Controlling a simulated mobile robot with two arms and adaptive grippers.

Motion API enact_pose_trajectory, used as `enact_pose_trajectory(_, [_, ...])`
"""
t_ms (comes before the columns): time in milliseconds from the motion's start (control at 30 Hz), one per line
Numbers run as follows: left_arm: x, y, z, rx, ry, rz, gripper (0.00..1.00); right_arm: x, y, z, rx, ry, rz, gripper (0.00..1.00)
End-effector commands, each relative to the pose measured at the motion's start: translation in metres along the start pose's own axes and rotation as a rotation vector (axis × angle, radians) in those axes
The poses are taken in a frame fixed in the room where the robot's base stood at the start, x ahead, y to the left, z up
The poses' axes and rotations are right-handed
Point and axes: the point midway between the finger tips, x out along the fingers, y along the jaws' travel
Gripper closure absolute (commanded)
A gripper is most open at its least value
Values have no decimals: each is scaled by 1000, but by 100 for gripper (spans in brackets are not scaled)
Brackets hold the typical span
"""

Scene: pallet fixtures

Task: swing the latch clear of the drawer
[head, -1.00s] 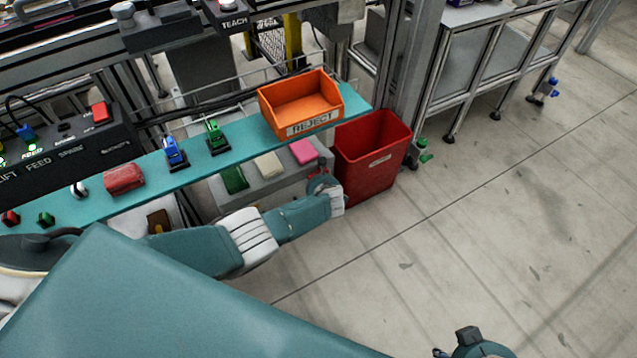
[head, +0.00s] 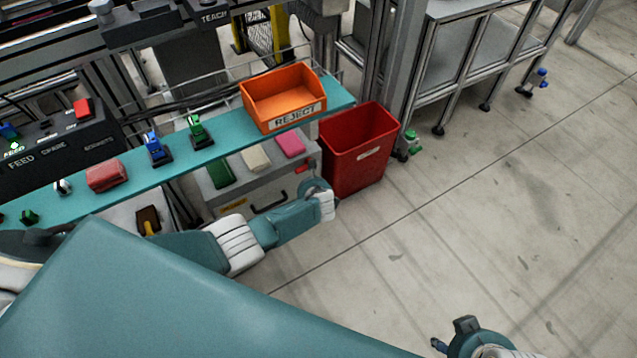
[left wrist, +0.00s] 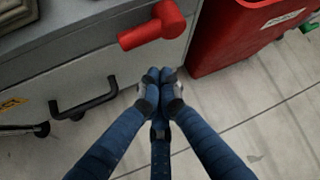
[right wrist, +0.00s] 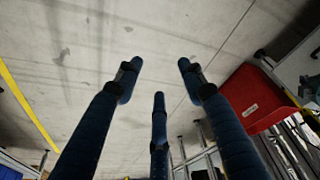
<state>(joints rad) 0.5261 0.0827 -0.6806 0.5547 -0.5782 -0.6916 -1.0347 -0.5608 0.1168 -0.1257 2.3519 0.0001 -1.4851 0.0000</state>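The latch (left wrist: 152,30) is a red bar with a round knob end on the grey cabinet front. It points left in the left wrist view, and a bit of red shows in the head view (head: 305,169). The drawer (head: 250,205) is grey with a black handle (left wrist: 84,100), left of and below the latch. My left gripper (left wrist: 160,78) has its fingertips together with nothing between them. It is just below the latch, apart from it in the picture; the head view does not show its fingers clearly. My right gripper (right wrist: 158,80) is open and empty, over the floor away from the cabinet.
A red bin (head: 358,150) stands right beside the cabinet. A teal shelf (head: 180,160) above carries an orange REJECT tray (head: 284,98) and small blue and green clamps. Green, cream and pink blocks lie on the cabinet top.

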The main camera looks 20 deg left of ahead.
Motion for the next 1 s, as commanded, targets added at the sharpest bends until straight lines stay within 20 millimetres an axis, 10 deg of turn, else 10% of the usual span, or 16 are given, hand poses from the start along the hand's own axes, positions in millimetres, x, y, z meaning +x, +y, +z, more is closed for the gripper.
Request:
enact_pose_trajectory(600, [-48, -12, 0, 1, 1, -2, 100, 117, -6, 42, -10, -71, -10, 60])
enact_pose_trajectory(1000, [-68, -16, -2, 1, 0, -1, 100, 156, -9, 74, -15, -92, -14, 60])
